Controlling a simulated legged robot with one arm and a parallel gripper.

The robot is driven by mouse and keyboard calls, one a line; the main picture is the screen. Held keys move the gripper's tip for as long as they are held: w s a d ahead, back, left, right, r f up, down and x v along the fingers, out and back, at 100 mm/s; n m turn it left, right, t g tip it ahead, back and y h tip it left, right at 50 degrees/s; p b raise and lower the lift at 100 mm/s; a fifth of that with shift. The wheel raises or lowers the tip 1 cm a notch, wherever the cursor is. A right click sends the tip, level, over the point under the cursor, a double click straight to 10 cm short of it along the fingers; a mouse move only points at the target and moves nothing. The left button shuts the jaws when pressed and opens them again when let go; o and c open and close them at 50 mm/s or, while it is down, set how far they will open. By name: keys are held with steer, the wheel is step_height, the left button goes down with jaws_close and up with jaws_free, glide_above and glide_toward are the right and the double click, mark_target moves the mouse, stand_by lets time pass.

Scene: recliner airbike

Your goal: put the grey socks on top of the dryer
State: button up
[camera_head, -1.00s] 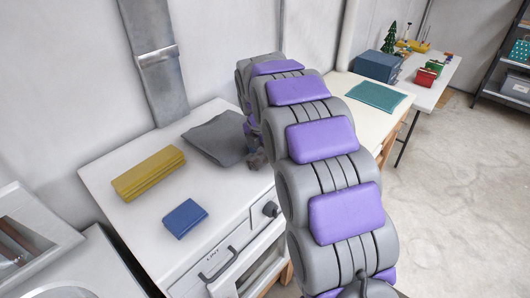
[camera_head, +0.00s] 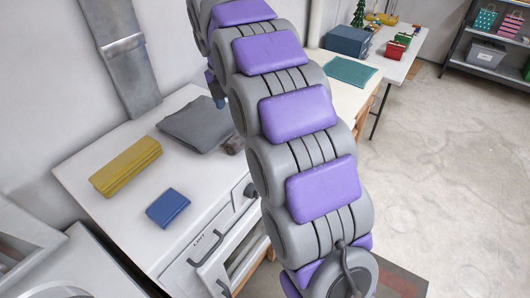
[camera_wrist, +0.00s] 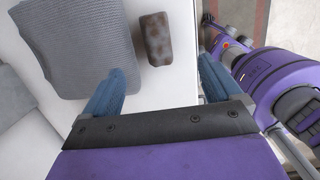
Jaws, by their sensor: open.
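A small mottled grey-brown bundle (camera_head: 234,146), which looks like the grey socks, lies on the white dryer top (camera_head: 120,208) near its right edge, beside a folded grey cloth (camera_head: 200,123). In the wrist view the bundle (camera_wrist: 155,38) rests on the white surface just right of the grey cloth (camera_wrist: 80,45). My gripper (camera_wrist: 160,68) is open and empty above the top, its blue fingers spread wide, with the bundle apart from them. In the head view my arm hides most of the gripper; only a bit of blue finger shows.
A folded yellow cloth (camera_head: 126,167) and a folded blue cloth (camera_head: 168,208) lie on the dryer top. A cream table with a teal cloth (camera_head: 351,71) and blue box (camera_head: 348,41) stands behind to the right. Open floor (camera_head: 440,170) lies at right.

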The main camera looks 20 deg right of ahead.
steer(key=s+f+m+g, duration=0.1)
steer(key=s+f+m, duration=0.2)
steer(key=s+m, duration=0.5)
steer(key=s+d+f+m+g+y, duration=0.1)
steer(key=s+f+m, duration=0.2)
steer(key=s+m, duration=0.5)
steer(key=s+f+m+g, duration=0.1)
steer(key=s+f+m, duration=0.3)
steer(key=s, duration=2.1)
steer(key=m, duration=0.5)
steer(key=shift+d, duration=0.35)
steer(key=shift+f, duration=0.1)
steer(key=shift+c, duration=0.3)
